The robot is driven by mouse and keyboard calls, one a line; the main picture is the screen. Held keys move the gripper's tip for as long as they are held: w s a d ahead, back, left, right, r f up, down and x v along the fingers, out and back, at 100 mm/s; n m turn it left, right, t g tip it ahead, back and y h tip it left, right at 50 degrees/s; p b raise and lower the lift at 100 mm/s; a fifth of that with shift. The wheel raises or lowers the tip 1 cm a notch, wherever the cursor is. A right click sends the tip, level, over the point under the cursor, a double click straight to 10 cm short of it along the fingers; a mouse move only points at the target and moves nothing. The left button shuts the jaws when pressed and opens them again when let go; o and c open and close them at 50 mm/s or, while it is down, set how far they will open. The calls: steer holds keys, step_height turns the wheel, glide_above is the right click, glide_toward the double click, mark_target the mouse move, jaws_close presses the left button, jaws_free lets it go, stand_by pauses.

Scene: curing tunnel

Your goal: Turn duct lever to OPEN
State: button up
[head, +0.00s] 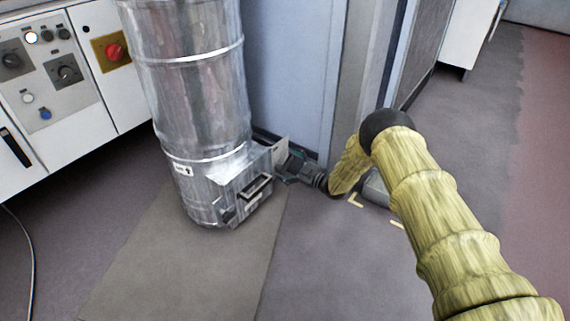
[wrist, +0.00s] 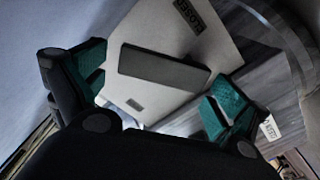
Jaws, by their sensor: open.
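The silver duct (head: 195,90) stands upright with a box-like housing (head: 235,178) at its foot. A light plate (head: 280,151) sticks out from its right side. In the wrist view, a dark grey bar, which looks like the duct lever (wrist: 163,67), lies across the pale plate (wrist: 222,52). A dark label (wrist: 190,15) beside it seems to read CLOSED, seen turned; a smaller label (wrist: 135,105) is too small to read. My gripper (head: 285,166) is at the plate's right side. Its green-padded fingers (wrist: 158,85) are open, with the bar between and beyond them; contact is not visible.
A black handle (head: 257,187) sits on the housing's front. A white control cabinet (head: 75,75) stands left, and a blue-grey wall panel (head: 290,75) is close behind the duct. A small grey object (head: 376,190) is on the floor beside my arm. The front floor is clear.

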steer(key=v, duration=1.1)
steer(key=shift+s+d, duration=0.1)
steer(key=shift+s, duration=0.05)
